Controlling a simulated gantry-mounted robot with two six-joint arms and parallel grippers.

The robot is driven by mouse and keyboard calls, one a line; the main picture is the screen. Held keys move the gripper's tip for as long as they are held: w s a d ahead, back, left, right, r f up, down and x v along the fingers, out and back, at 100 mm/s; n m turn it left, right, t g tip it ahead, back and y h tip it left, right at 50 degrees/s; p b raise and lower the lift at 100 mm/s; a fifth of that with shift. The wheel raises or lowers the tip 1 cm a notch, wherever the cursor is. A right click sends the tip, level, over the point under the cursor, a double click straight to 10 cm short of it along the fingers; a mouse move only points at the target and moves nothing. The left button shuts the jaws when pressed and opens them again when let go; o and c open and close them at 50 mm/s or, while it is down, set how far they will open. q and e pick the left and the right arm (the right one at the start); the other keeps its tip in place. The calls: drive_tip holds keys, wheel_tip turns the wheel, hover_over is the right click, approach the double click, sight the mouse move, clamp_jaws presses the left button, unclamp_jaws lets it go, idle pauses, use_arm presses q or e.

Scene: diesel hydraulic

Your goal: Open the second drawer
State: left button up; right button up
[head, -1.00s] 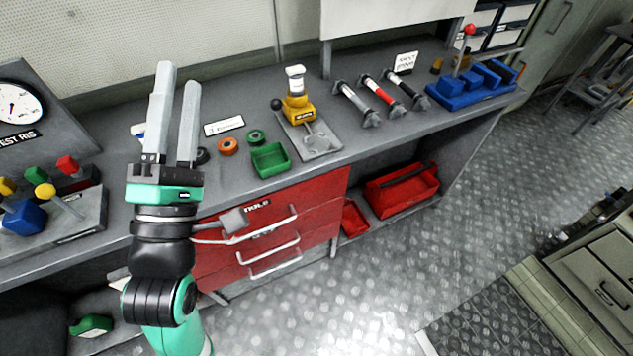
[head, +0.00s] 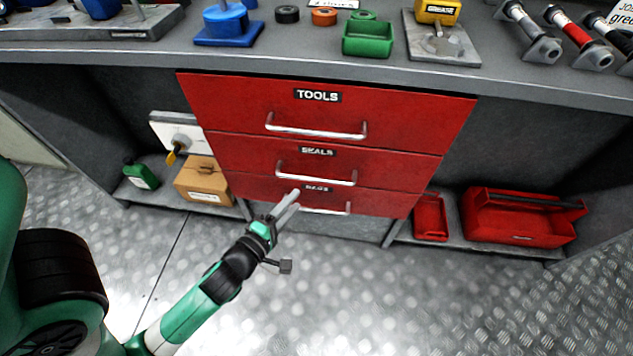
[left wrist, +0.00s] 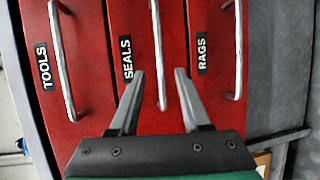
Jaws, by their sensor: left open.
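The red second drawer (head: 245,158), labelled SEALS, is shut in the middle of a stack of three. Its silver bar handle (head: 315,178) runs across its front. In the left wrist view the SEALS handle (left wrist: 158,50) stands nearly upright in the picture, with its lower end between my fingers. My left gripper (head: 290,203) is open and empty, in front of the lower drawers. Its fingers (left wrist: 160,75) lie on either side of the handle's line, and I cannot tell how far short of it they are. My right gripper is not in view.
The TOOLS drawer (head: 230,105) above and the RAGS drawer (head: 250,188) below are shut, with similar handles. A cardboard box (head: 202,182) and a red toolbox (head: 515,215) sit on the low shelves either side. The floor in front is clear.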

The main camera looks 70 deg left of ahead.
sight(315, 179)
use_arm(q)
drive_tip(key=x, duration=1.1)
clamp_jaws()
drive_tip(key=shift+r, duration=0.1)
idle(0.9)
